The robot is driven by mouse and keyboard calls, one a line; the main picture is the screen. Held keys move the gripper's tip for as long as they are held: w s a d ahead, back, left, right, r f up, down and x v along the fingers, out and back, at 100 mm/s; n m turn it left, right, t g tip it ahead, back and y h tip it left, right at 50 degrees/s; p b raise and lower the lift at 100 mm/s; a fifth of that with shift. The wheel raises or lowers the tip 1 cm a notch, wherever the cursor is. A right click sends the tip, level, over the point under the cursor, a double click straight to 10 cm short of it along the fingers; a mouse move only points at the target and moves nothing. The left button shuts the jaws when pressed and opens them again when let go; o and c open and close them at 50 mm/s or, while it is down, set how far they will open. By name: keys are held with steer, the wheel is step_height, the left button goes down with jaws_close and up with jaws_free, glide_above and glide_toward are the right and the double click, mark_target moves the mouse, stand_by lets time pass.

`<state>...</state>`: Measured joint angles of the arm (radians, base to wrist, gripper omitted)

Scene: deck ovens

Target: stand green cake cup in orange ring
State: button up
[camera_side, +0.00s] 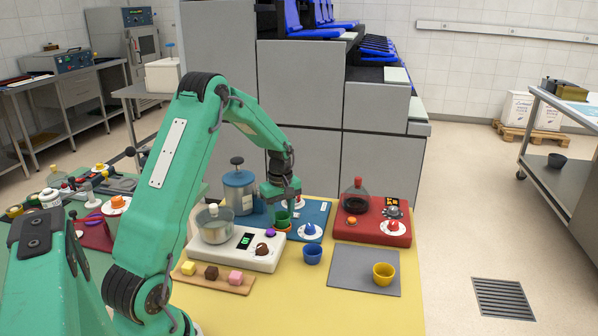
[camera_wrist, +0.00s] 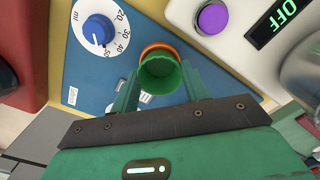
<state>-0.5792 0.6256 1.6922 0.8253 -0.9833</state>
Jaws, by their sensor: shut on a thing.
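The green cake cup (camera_side: 282,219) is between the fingers of my gripper (camera_side: 283,208), low over the blue dosing panel (camera_side: 318,214). In the wrist view the green cup (camera_wrist: 160,76) sits between the two fingertips of my gripper (camera_wrist: 158,88), which are shut on it. The orange ring (camera_wrist: 158,48) shows as an arc along the cup's far edge, and the cup hides the rest. In the side view a bit of the orange ring (camera_side: 283,229) shows just under the cup. I cannot tell whether the cup rests inside the ring or is just above it.
A blue knob with a dial (camera_side: 310,229) is right of the cup. A blue canister (camera_side: 239,190) and a white scale (camera_side: 236,250) with a pot stand left. A blue cup (camera_side: 312,253) and a yellow cup (camera_side: 383,273) are in front. A red unit (camera_side: 372,224) is right.

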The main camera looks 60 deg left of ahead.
steer(key=shift+f, duration=0.25)
steer(key=o, duration=0.7)
steer(key=shift+r, duration=0.15)
step_height(320, 180, up, 11)
steer(key=shift+f, duration=0.15)
stand_by(1.2)
stand_by(0.4)
